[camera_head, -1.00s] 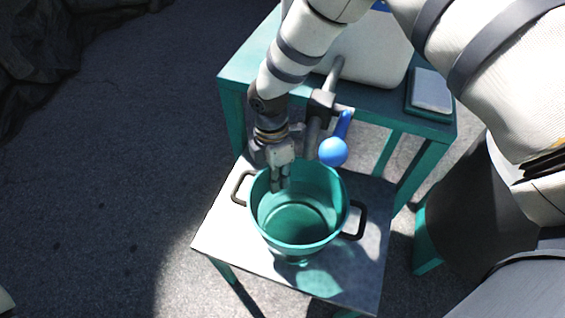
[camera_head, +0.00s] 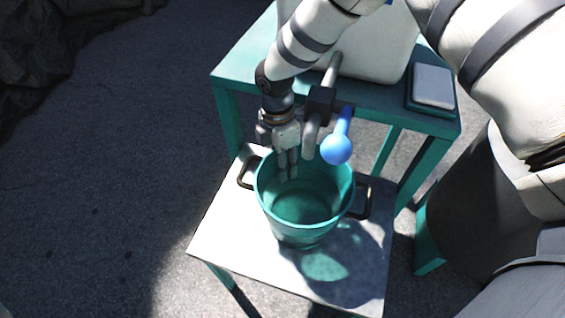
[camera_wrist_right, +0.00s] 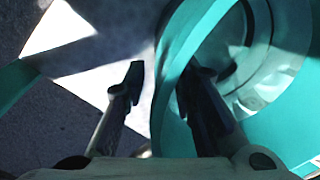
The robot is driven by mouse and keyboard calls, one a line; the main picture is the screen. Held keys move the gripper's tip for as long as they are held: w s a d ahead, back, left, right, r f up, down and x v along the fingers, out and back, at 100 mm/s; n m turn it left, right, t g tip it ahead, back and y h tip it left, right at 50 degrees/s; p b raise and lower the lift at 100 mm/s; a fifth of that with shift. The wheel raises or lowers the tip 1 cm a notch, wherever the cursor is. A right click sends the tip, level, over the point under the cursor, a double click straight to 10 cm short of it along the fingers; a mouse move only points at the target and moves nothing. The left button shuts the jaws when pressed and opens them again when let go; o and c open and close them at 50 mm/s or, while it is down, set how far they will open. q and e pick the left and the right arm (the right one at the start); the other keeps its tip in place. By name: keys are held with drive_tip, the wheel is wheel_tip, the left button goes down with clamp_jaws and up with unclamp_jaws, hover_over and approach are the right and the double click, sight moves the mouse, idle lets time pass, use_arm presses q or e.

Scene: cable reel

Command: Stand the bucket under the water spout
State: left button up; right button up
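The teal bucket (camera_head: 305,232), with two dark side handles, stands upright on a white-topped stool (camera_head: 225,232). The grey water spout (camera_head: 309,138) comes down from a white tank and its end overlaps the bucket's back rim in the head view. My right gripper (camera_head: 288,174) is at the bucket's back-left rim. In the right wrist view, its fingers (camera_wrist_right: 160,80) are apart, one outside the bucket wall (camera_wrist_right: 178,60) and one on the inner side, with a gap beside the rim. My left gripper is not in view.
A blue ball-ended lever (camera_head: 337,148) hangs beside the spout, over the bucket's back right. The white tank (camera_head: 375,48) and a small grey pad (camera_head: 433,87) stand on a teal table (camera_head: 240,70). The stool's front and left are clear.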

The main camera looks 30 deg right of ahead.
wheel_tip(320, 180, up, 12)
drive_tip(key=w+p, duration=0.1)
drive_tip(key=shift+w, duration=0.3)
